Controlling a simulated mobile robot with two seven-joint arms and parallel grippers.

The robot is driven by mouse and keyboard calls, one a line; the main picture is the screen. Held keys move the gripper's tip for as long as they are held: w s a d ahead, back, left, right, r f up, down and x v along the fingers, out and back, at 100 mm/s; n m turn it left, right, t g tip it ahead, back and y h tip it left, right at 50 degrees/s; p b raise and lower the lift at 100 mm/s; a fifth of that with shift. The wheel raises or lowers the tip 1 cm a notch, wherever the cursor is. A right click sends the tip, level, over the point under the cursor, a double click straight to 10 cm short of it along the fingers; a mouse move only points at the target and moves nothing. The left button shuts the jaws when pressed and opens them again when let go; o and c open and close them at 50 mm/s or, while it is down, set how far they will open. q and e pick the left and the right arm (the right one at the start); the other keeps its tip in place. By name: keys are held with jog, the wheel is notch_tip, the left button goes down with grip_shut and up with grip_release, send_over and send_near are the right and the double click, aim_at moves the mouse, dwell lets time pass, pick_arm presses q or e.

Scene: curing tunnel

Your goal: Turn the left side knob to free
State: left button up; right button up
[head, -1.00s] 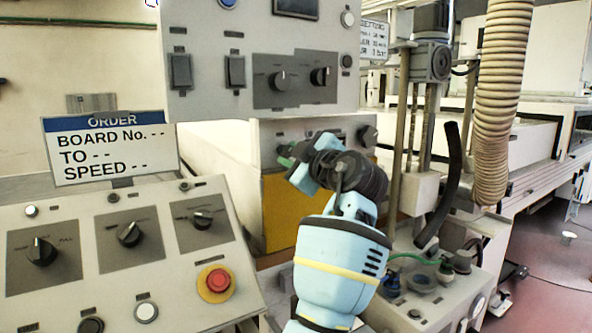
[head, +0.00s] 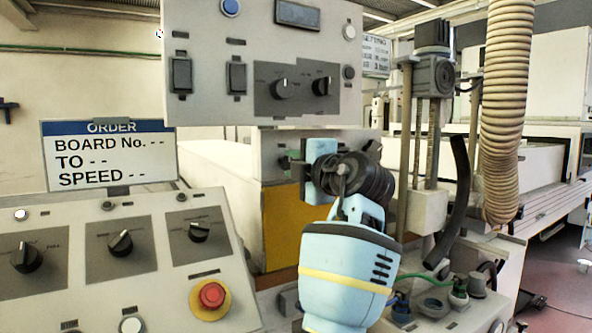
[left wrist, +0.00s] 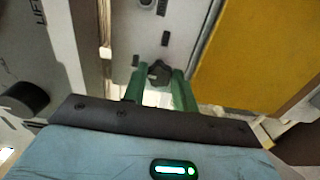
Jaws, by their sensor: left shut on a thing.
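My left gripper (head: 286,160) reaches the grey side panel (head: 270,140) below the upper control box. Its green fingers point at the left part of this panel. In the left wrist view, the fingers (left wrist: 160,90) are closed on both sides of a small dark knob (left wrist: 158,72), the left side knob. In the head view the gripper hides most of this knob, and I cannot read its setting. Another dark knob (head: 372,145) sits at the right end of the same panel. My right gripper is in neither view.
The upper control box (head: 210,95) overhangs the side panel closely. A sloped console (head: 155,240) with knobs and a red stop button (head: 211,296) stands at left, below the order sign (head: 110,155). A ribbed hose (head: 505,110) hangs at right.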

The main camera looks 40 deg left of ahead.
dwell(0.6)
pick_arm(q)
jog(key=o, duration=1)
jog(key=shift+d, duration=0.1)
jog(key=shift+b+v, duration=0.35)
jog(key=shift+v, duration=3.45)
